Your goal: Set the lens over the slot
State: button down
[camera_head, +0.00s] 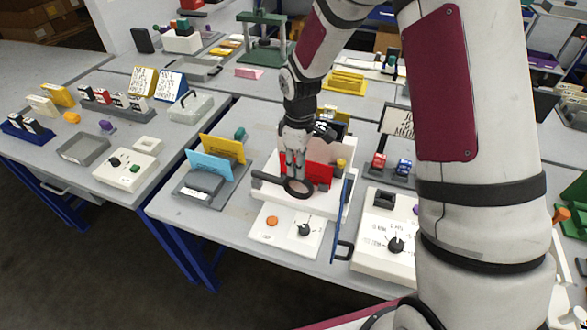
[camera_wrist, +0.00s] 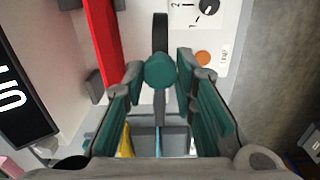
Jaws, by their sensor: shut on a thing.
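The lens is a dark round ring (camera_head: 299,188) with a bar running left from it, in front of the red panel on the white plotter. In the wrist view a dark upright strip (camera_wrist: 160,35), likely the lens seen edge-on, lies beyond a teal round knob (camera_wrist: 160,71). My gripper (camera_head: 293,172) points down at the lens; its teal-padded fingers (camera_wrist: 160,80) are shut on the knob. The red panel (camera_head: 319,174) also shows in the wrist view (camera_wrist: 102,40). I cannot make out the slot; the gripper and lens cover part of the plotter.
A white control plate (camera_head: 285,238) with an orange button (camera_head: 272,221) and a dark dial (camera_head: 304,230) lies in front. A tall blue panel (camera_head: 341,220) stands close on the right. A grey rack (camera_head: 187,200) with blue and yellow cards stands left.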

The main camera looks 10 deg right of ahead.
jog(key=shift+w+d+n, duration=0.2)
jog(key=shift+w+n, duration=0.1)
jog(key=shift+w, duration=0.05)
dwell(0.3)
jog(key=c, duration=1.3)
grip_release()
jog(key=shift+r, duration=0.1)
notch_tip(320, 180, up, 12)
